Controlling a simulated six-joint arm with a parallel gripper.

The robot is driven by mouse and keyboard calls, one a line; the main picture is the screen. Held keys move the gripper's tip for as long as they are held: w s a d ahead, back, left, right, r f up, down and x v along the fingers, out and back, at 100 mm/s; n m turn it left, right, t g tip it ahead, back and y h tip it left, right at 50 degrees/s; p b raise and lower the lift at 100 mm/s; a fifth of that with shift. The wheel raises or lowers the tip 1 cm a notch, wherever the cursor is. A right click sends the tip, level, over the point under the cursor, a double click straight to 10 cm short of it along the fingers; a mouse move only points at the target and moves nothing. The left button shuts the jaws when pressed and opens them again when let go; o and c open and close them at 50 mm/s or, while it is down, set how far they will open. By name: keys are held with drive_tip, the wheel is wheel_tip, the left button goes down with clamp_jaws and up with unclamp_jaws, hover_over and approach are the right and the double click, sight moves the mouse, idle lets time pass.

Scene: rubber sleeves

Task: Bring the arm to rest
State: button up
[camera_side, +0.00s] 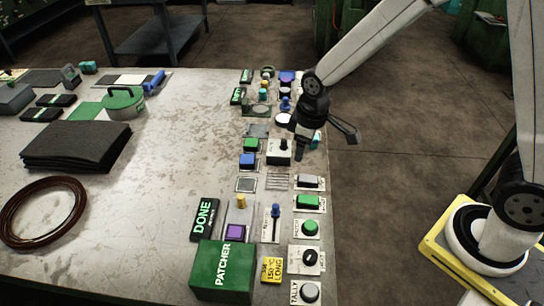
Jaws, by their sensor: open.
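My gripper (326,146) is black and hangs at the end of my white arm, over the right edge of the worktable (170,200). Its two fingers are spread apart and nothing shows between them. The other finger sticks out to the right, past the table edge. My arm reaches in from the upper right.
Buttons, switches and small blocks line the table's right side, including a green PATCHER box (222,272) and a black DONE block (204,219). Black sheets (76,146), a brown ring (42,212) and a green-lidded container (123,101) lie left. The table's middle is clear.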

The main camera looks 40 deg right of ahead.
drive_tip(key=s+d+r+m, duration=0.1)
drive_tip(key=s+d+m, duration=0.1)
drive_tip(key=s, duration=0.3)
drive_tip(key=s+d+r+m+t, duration=0.1)
drive_tip(key=s+d+m, duration=0.2)
drive_tip(key=s+d, duration=0.1)
drive_tip(key=shift+s+r+m, duration=0.2)
drive_tip(key=shift+s+m, duration=0.1)
drive_tip(key=shift+s, duration=0.55)
drive_tip(key=shift+d, duration=0.1)
idle(0.5)
